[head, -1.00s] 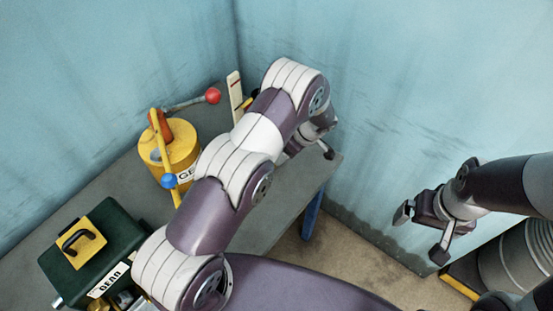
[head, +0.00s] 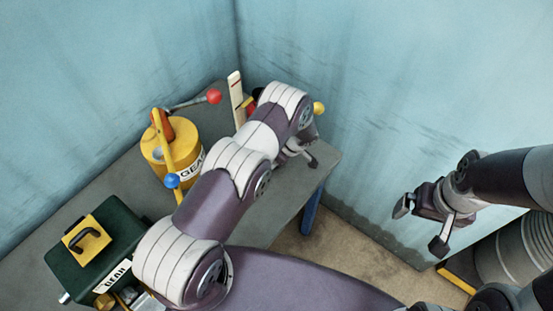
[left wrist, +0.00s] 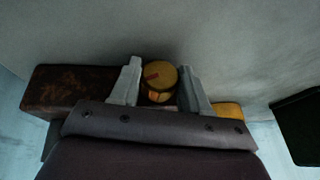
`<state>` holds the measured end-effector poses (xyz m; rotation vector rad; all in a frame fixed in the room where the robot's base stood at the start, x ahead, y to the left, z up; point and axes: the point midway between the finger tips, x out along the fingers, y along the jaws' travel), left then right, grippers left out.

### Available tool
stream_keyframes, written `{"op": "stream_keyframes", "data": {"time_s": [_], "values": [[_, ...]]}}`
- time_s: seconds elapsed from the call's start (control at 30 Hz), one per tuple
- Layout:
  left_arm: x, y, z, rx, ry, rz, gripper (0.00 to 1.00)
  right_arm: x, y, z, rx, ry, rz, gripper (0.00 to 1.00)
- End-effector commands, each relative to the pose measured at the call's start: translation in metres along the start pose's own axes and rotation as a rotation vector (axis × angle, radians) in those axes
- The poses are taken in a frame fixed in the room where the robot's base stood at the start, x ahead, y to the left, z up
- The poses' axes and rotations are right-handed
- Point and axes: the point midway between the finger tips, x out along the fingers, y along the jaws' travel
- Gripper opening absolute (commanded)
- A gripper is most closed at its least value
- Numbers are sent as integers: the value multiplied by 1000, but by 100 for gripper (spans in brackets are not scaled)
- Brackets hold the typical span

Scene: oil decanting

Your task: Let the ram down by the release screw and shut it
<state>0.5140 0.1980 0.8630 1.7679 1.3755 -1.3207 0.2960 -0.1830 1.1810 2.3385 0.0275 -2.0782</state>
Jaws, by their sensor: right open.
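My left gripper (head: 303,158) is near the bench's right end, partly hidden by its own arm in the head view. In the left wrist view its two fingers (left wrist: 160,88) stand apart on either side of a round yellow knob (left wrist: 159,78) with a red mark; contact cannot be told. A yellow ball (head: 319,108) shows just beyond the arm in the head view. The ram and release screw cannot be made out, as my left arm covers that part of the bench. My right gripper (head: 420,226) is open and empty, off the bench at right.
A yellow can (head: 157,152) stands on the grey bench (head: 283,210), with a red-ball lever (head: 213,97) and a blue ball (head: 172,181) by it. A white upright strip (head: 235,95) is behind. A dark green box (head: 125,228) is at front left. A ribbed drum (head: 510,250) stands at right.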

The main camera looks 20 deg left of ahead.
Motion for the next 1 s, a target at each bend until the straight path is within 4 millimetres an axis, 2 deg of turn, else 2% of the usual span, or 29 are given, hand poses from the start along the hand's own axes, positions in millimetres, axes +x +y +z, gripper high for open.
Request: {"op": "stream_keyframes", "data": {"time_s": [0.27,0.6,1.0], "values": [[-2,-2,-4,-47,12,115,15,-6,0,-1,0,0,0,100],[3,-2,-2,-128,10,310,15,24,0,3,0,0,0,100],[-2,-3,-2,-145,2,348,15,27,0,3,0,0,0,100]]}}
